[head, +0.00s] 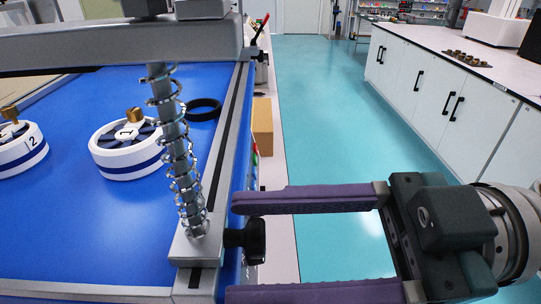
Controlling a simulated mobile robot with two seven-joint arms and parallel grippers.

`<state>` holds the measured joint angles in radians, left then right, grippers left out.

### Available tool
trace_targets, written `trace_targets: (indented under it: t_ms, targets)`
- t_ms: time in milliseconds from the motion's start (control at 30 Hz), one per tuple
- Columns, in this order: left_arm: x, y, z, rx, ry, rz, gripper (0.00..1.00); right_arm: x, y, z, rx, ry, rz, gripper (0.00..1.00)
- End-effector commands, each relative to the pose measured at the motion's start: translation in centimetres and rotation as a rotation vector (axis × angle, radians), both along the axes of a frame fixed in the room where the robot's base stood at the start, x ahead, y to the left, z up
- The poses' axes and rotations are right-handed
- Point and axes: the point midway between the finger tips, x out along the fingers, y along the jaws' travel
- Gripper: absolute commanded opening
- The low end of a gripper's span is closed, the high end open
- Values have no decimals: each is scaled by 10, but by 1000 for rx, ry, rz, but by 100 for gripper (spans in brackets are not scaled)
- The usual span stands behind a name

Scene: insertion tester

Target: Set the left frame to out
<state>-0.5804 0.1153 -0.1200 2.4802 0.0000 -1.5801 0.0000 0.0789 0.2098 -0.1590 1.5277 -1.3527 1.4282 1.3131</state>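A grey metal frame (120,48) spans the upper left above a blue bed (80,235). A post with a coil spring (175,150) runs down from its beam to a metal block (197,247) on the side rail. A black knob (250,236) sticks out to the right from that block. My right gripper (240,247) comes in from the right with its two purple fingers wide apart. The knob shows between the fingertips in the picture; I cannot tell whether they touch it. My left gripper is not in view.
Two white round parts with blue bands, a near one (128,148) and a left one (20,146), sit on the bed by a black ring (203,109). A tan box (262,127) stands beyond the rail. Turquoise floor (330,120) is open towards the white cabinets (430,88).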

Motion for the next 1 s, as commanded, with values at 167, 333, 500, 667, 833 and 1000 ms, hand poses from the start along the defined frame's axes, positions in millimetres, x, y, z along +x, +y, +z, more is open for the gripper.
trace_targets:
  t_ms: [167, 333, 500, 667, 833, 1000]
  targets:
    - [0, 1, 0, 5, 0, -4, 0, 1, 0, 0, 0, 0, -3, 61]
    - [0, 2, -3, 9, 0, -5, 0, 1, -9, -2, -2, 0, -5, 61]
    - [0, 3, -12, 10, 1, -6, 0, 1, -41, -4, -7, 1, -5, 61]
    - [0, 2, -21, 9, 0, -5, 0, 1, -73, -4, -5, 0, -3, 61]
    - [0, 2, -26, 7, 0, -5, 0, 0, -94, -2, -3, 0, -2, 61]
    - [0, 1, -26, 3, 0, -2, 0, 1, -100, 0, 1, 0, -2, 61]
